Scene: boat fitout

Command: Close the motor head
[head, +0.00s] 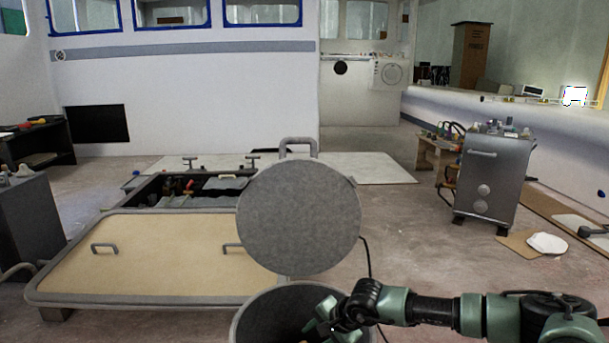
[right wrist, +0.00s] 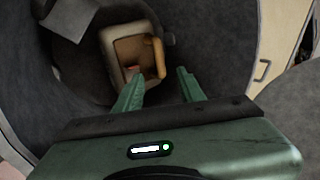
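The motor head looks like a round grey drum (head: 252,317) with a round grey lid (head: 298,217) standing upright, swung open. A grey handle (head: 298,143) sits on the lid's top edge. My right gripper (head: 328,322) is at the drum's open mouth. In the right wrist view, the fingers of my right gripper (right wrist: 160,84) are spread apart with nothing between them. They point at a pale box-like part (right wrist: 115,50) with an orange bar (right wrist: 158,58) inside the drum. My left gripper is not in view.
A beige hatch panel (head: 165,255) with handles lies left of the drum, beside an open floor compartment (head: 165,190). A dark cable (head: 366,256) hangs right of the lid. A grey metal cabinet (head: 490,180) stands at the right. Floor between lid and cabinet is clear.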

